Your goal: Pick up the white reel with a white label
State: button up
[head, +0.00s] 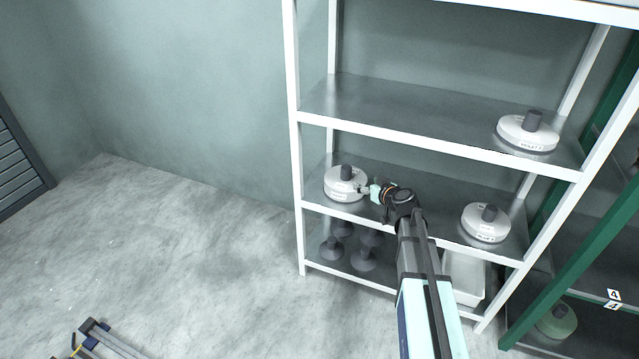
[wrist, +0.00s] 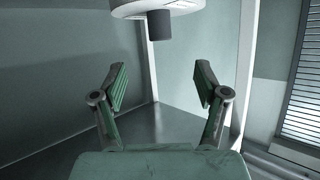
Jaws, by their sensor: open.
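Three white reels with dark grey knobs stand on the white-framed shelf rack. One reel (head: 338,190) is on the middle shelf at the left, one (head: 486,228) is on the same shelf at the right, and one (head: 524,138) is on the shelf above at the right. Small markings show on them, too small to read. My gripper (head: 367,190) is close to the right side of the left reel. In the wrist view my gripper (wrist: 160,88) is open, with nothing between its fingers. A white reel (wrist: 130,8) with its dark knob shows beyond the fingertips, cut off by the top edge.
The shelf rack (head: 400,137) has white posts and edges close around my arm. Below are several dark grey spool-like things (head: 364,260) and a white bin (head: 463,278). A green rack (head: 575,250) stands at the right. The floor at the left is mostly clear.

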jog(key=p, duration=0.1)
send_near(349, 174)
jog(key=x, duration=0.6)
jog(key=shift+w+d+f, duration=0.2)
jog(key=shift+w+f, duration=0.05)
jog(key=shift+a+p+x, duration=0.15)
jog(key=shift+p+x, duration=0.2)
jog(key=shift+x, duration=1.15)
jog(key=shift+a+p+x, duration=0.2)
jog(key=shift+p+x, duration=0.15)
jog(key=shift+x, duration=1.15)
jog(key=shift+s+r+n, duration=0.1)
jog(key=shift+r+n, duration=0.1)
jog(key=shift+n, duration=0.1)
grip_shut()
